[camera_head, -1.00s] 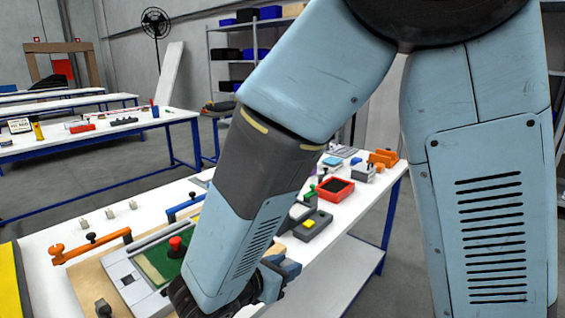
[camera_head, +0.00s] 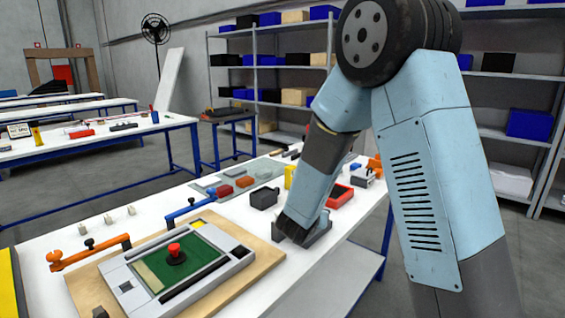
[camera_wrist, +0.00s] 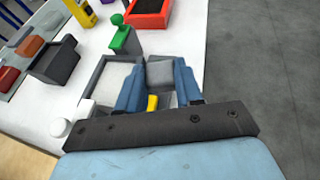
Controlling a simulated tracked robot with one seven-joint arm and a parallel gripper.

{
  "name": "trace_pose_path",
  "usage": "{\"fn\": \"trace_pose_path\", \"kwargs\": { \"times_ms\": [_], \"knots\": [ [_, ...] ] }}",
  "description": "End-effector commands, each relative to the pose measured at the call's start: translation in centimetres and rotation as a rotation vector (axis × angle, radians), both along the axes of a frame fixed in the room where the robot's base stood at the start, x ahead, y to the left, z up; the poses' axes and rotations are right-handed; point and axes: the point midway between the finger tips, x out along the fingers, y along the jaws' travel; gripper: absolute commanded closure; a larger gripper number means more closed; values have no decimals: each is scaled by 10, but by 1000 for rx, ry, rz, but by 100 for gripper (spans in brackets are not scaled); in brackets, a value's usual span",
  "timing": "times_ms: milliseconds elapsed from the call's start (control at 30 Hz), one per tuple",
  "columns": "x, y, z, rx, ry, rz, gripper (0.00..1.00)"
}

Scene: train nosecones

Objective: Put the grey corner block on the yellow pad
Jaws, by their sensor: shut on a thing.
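The grey corner block (camera_wrist: 160,74) is between the two blue fingers of my gripper (camera_wrist: 161,80) in the wrist view, and the gripper is shut on it. The yellow pad (camera_wrist: 152,103) shows as a small patch between the fingers, nearer the wrist than the block. The rest of the pad is hidden by the gripper. In the head view my gripper (camera_head: 296,236) is low over the right part of the white table, and block and pad are hidden there. I cannot tell whether the block touches what is below it.
A shallow grey tray (camera_wrist: 92,86) is just left of the fingers. A green-knobbed part (camera_wrist: 123,36) and a red tray (camera_wrist: 150,8) lie beyond. A dark box (camera_head: 264,197) stands left of my gripper. The board with a red button (camera_head: 174,250) is at front left.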

Motion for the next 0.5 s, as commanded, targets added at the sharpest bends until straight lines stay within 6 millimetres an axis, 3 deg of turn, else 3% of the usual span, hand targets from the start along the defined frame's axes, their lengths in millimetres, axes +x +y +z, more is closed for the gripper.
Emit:
{"fn": "trace_pose_path", "kwargs": {
  "times_ms": [200,500],
  "knots": [
    [41,-57,-15,-1,1,44,94],
    [71,-119,-33,0,0,97,94]
  ]
}}
